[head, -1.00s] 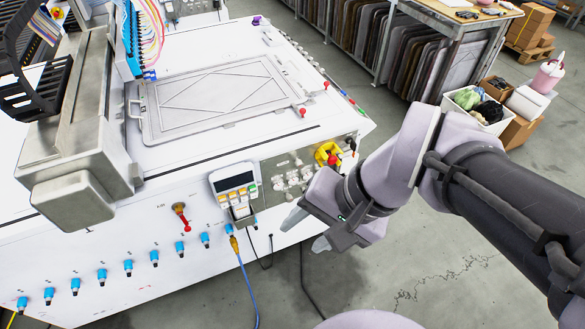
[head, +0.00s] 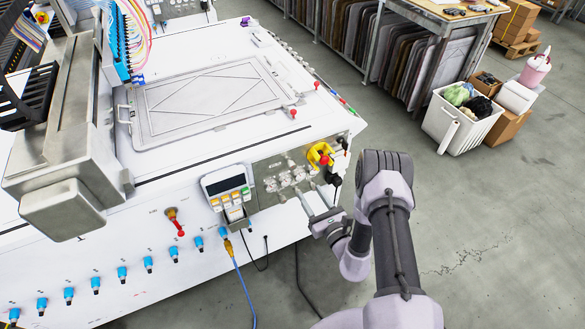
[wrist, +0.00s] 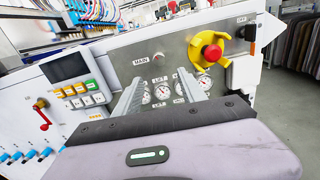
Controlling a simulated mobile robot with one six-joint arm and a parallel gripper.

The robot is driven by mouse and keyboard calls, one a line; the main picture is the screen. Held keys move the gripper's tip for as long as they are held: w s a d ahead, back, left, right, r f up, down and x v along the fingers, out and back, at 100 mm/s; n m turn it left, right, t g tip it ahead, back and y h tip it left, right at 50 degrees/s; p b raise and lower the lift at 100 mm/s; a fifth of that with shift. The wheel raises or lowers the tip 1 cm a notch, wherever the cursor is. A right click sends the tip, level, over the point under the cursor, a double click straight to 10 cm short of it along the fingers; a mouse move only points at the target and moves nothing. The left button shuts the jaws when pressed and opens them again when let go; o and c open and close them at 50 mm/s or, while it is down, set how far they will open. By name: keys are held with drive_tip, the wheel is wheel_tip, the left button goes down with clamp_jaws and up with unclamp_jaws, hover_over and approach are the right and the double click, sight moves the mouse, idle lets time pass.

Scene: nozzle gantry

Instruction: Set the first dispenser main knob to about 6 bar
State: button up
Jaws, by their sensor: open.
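The metal control panel (wrist: 215,25) shows a MAIN label (wrist: 141,60) in the wrist view, with a small round fitting (wrist: 158,56) beside it. I cannot tell for sure which part is the first dispenser main knob. Pressure gauges (wrist: 162,91) show low on the panel, and their readings are too small to read. My gripper (wrist: 159,80) is open, its two fingers pointing at the panel with the gauges between and beside them. In the head view, my gripper (head: 309,191) is in front of the panel (head: 268,172) at its lower right. I see nothing held.
A red emergency button (wrist: 211,52) on a yellow guard sits right of the fingers. A keypad with a screen (head: 228,190) stands left of the panel. Several blue knobs (head: 122,273) line the machine front. Cables hang below. A white bin (head: 460,122) stands on the floor.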

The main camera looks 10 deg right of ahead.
sight(293, 168)
drive_tip(key=b+x, duration=0.3)
drive_tip(key=x, duration=1)
drive_tip(key=shift+w+a, duration=0.2)
drive_tip(key=shift+w, duration=0.05)
clamp_jaws()
